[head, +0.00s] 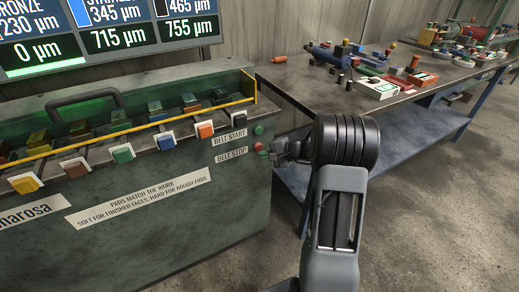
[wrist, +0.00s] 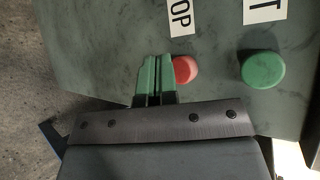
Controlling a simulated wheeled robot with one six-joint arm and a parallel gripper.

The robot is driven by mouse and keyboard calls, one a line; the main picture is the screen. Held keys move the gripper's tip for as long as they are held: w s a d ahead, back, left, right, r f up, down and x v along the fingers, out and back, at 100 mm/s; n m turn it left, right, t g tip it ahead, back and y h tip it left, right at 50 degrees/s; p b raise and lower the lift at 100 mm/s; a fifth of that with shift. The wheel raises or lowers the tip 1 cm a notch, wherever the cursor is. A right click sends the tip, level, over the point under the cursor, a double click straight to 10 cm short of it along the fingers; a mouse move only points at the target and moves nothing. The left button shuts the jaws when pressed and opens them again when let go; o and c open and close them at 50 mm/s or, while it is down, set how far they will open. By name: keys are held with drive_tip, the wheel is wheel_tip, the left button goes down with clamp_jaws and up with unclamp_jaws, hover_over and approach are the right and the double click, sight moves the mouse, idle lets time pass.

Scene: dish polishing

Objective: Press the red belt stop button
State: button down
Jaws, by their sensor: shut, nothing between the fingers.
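The red belt stop button (head: 258,147) is on the front right of the green machine, beside the BELT STOP label (head: 231,153). In the wrist view the red button (wrist: 185,69) shows just right of my fingertips, partly covered by them. My gripper (head: 268,153) is at the button in the head view, its fingers small and partly hidden. In the wrist view its green fingers (wrist: 155,75) are shut together, empty. I cannot tell whether they touch the button. The green belt start button (head: 258,130) sits above the red one and is clear of my fingers.
The green machine (head: 150,240) has a row of coloured tags and a yellow rail (head: 120,133) along its top. A workbench (head: 420,95) with tools and parts stands behind my arm on the right. Concrete floor is open at the lower right.

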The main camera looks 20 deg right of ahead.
drive_tip(key=shift+s+d+b, duration=0.15)
drive_tip(key=shift+s+b, duration=0.1)
drive_tip(key=shift+s, duration=0.95)
drive_tip(key=shift+s+d+b, duration=0.1)
drive_tip(key=shift+s+b, duration=0.15)
drive_tip(key=shift+s, duration=0.95)
drive_tip(key=s+a+f+g, duration=0.2)
drive_tip(key=s+f+g, duration=0.15)
drive_tip(key=s, duration=0.25)
drive_tip(key=s+a+r+n+g+h+p, duration=0.3)
drive_tip(key=s+r+n+g+h+p, duration=0.1)
drive_tip(key=s+r+p, duration=0.35)
drive_tip(key=s+a+r+n+h+p, duration=0.1)
drive_tip(key=s+a+r+n+p, duration=0.1)
drive_tip(key=r, duration=0.5)
drive_tip(key=s+a+r+n+t+h+p, duration=0.1)
drive_tip(key=s+a+r+n+h+p, duration=0.1)
drive_tip(key=r+p, duration=0.4)
drive_tip(key=s+a+r+n+t+h+p, duration=0.1)
drive_tip(key=r+n+p, duration=0.3)
drive_tip(key=r, duration=0.5)
drive_tip(key=shift+s+a+r+n+h+p, duration=0.2)
drive_tip(key=shift+s+a+n+h+p, duration=0.15)
drive_tip(key=shift+s+a+h, duration=0.25)
drive_tip(key=shift+s+d, duration=0.1)
